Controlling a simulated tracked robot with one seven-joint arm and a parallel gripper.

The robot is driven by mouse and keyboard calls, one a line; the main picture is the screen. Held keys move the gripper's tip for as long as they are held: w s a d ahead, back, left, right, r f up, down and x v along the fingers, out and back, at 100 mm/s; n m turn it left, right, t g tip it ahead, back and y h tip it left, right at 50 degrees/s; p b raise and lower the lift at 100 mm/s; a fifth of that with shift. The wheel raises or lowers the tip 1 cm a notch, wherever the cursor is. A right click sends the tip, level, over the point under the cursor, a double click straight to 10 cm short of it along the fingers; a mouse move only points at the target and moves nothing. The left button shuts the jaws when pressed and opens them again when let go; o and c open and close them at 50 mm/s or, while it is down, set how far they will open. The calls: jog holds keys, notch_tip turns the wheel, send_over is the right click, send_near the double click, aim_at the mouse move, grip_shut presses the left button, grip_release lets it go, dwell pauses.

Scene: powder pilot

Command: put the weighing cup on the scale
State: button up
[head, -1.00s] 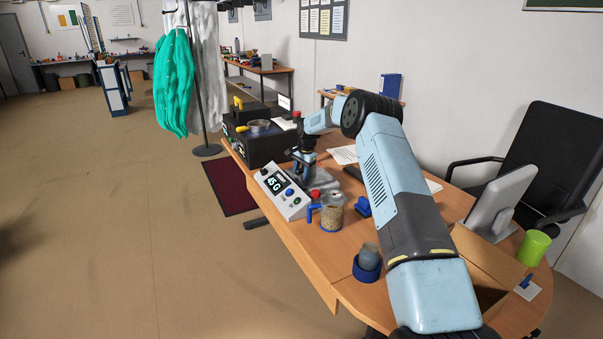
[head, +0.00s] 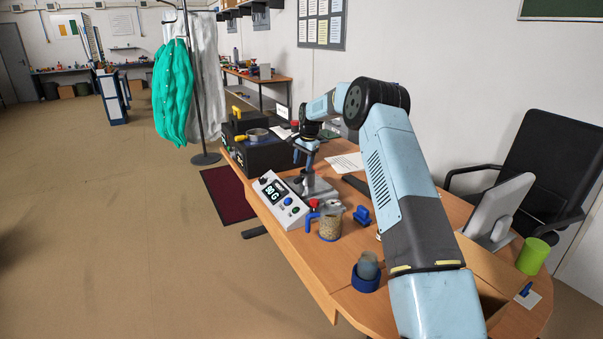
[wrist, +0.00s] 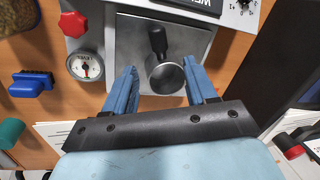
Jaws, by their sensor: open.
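The weighing cup, a small metal cup with a black handle (wrist: 165,77), stands on the grey plate of the scale (wrist: 130,42) in the wrist view. My gripper (wrist: 160,68) is open, with one blue finger on each side of the cup and a gap visible at both. In the head view my gripper (head: 306,151) is low over the scale plate (head: 320,189), and the cup is hard to make out there. The scale's display unit (head: 280,199) reads 90 G. I cannot tell whether the cup's base rests flat on the plate.
A jar of granules with a blue handle (head: 330,225) and a bottle in a blue ring (head: 367,268) stand nearer on the desk. A blue brush-like piece (wrist: 31,83) and a red knob (wrist: 73,24) flank the plate. A black box (head: 263,154) stands beyond.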

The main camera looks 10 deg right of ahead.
jog(key=s+a+r+n+t, duration=0.1)
jog(key=s+r, duration=0.5)
jog(key=r, duration=0.3)
jog(key=s+r+n, duration=0.2)
jog(key=s+r, duration=0.3)
jog(key=r, duration=0.3)
jog(key=s+r+n+t+h, duration=0.1)
jog(key=s+r, duration=0.5)
jog(key=s, duration=0.3)
jog(key=s+r+n+h, duration=0.1)
jog(key=s+r, duration=0.4)
jog(key=s, duration=0.4)
jog(key=s+d+r+n+t, duration=0.1)
jog(key=s+d+r+n, duration=0.1)
jog(key=s, duration=1.5)
jog(key=s+d+f+n, duration=0.1)
jog(key=s+f, duration=0.2)
jog(key=s, duration=0.6)
jog(key=s+f+n+t, duration=0.1)
jog(key=s+f, duration=0.2)
jog(key=s, duration=0.6)
jog(key=shift+s+d+n+y, duration=0.3)
jog(key=shift+s+d+n, duration=0.05)
jog(key=shift+d+n, duration=0.05)
jog(key=shift+f, duration=0.1)
